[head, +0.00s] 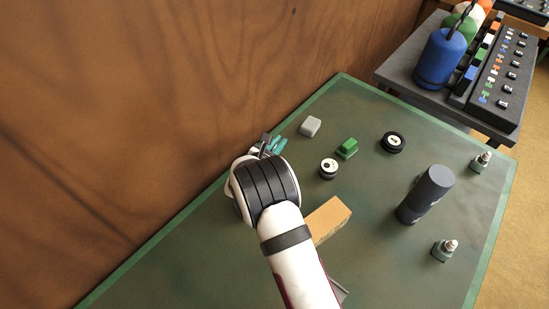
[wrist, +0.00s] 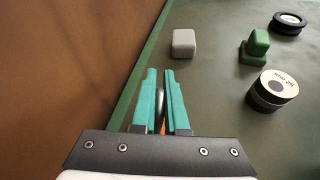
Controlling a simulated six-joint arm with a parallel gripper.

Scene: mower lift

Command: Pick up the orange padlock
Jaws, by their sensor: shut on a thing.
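My gripper (wrist: 160,80) has its two teal fingers close together, with a narrow gap between them. A sliver of the orange padlock (wrist: 162,126) shows in that gap in the wrist view, low between the fingers, with a dark, thin part above it. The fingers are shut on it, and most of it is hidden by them. In the head view my gripper (head: 272,146) is at the left edge of the green table, partly covered by my wrist. I cannot make out any orange there, nor tell whether the padlock touches the table.
Ahead are a light grey block (head: 310,126), a green block (head: 347,148), a white-topped round weight (head: 328,168) and a black disc (head: 392,142). A tan block (head: 328,219) lies right of my arm. A dark cylinder (head: 425,194) stands farther right. A brown wall (head: 180,90) borders the left.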

